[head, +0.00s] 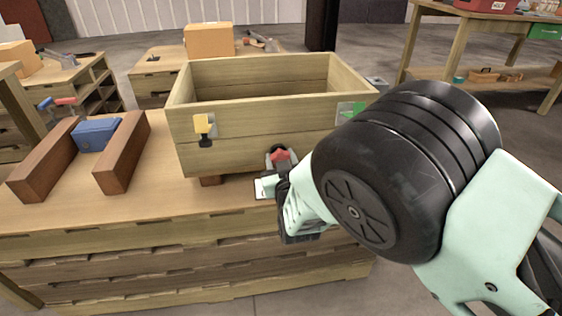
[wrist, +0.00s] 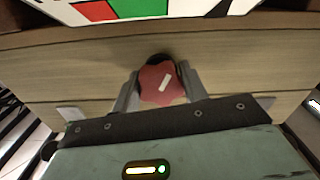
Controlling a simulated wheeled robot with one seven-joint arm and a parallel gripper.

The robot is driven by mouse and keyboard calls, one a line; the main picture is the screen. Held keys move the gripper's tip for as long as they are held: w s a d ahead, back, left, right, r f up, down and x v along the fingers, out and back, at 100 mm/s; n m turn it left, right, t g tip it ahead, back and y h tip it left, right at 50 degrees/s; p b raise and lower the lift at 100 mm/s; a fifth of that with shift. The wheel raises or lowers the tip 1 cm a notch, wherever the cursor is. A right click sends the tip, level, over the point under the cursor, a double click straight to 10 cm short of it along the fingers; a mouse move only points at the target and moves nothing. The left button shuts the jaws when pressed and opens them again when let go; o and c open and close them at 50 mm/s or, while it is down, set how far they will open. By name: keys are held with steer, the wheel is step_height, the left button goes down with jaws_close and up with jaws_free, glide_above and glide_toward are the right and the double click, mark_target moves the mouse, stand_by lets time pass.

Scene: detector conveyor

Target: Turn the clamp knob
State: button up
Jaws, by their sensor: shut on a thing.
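The clamp knob (wrist: 161,84) is a red, lobed knob with a white line mark, in the middle of the wrist view. It sits in front of the wooden box's front face. In the head view the knob (head: 279,154) shows as a small red spot low on the box front, partly hidden by my gripper. My gripper (wrist: 159,92) is shut on the knob, with one grey finger on each side of it. In the head view my gripper (head: 276,176) reaches in from the right. The white mark slants up to the right in the wrist view.
The open wooden box (head: 240,148) stands on the wooden workbench (head: 60,206). Yellow and green markers (head: 204,125) are on its front. Two brown blocks (head: 122,155) flank a blue block (head: 97,134) at the left. A cardboard box (head: 209,40) stands behind.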

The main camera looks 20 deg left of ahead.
steer(key=m+b, duration=0.2)
steer(key=m, duration=0.3)
steer(key=shift+f+m, duration=0.1)
steer(key=shift+m, duration=0.2)
steer(key=m+b, duration=0.2)
steer(key=m, duration=0.2)
steer(key=shift+m, duration=0.4)
steer(key=shift+b, duration=0.3)
steer(key=o, duration=1)
steer(key=shift+s, duration=0.1)
steer(key=p+v, duration=0.2)
steer(key=v, duration=1.5)
steer(key=shift+s+p, duration=0.2)
steer(key=shift+p, duration=0.15)
